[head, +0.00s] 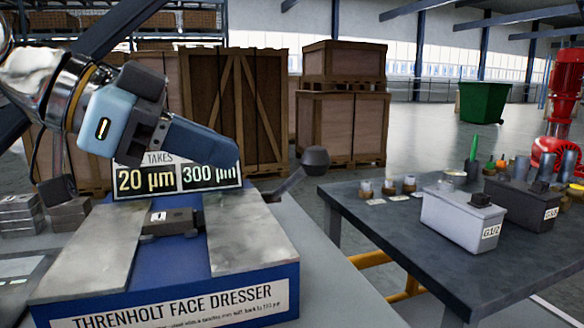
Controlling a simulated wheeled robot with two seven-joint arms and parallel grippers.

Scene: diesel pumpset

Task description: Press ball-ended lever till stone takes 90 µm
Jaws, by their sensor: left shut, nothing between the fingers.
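The blue face dresser (270,280), labelled THRENHOLT FACE DRESSER, stands in front of me with pale grey slabs on top. Its ball-ended lever (290,182) rises to the right from the machine's right side and ends in a dark ball (315,160). The display (147,181) at its back reads 20 µm on the left and 300 µm on the right; my gripper hides part of its upper edge. A small dark block (172,222) with a white tag sits in the middle channel. My left gripper (232,162) is shut and empty above the dresser, left of the ball and apart from it.
A dark table (370,215) on the right holds a light grey bin (462,220) labelled G1/2, a dark bin (520,203) and several small parts. Grey blocks (68,215) lie at the left. Wooden crates (340,125) stand behind. Space above the lever's ball looks clear.

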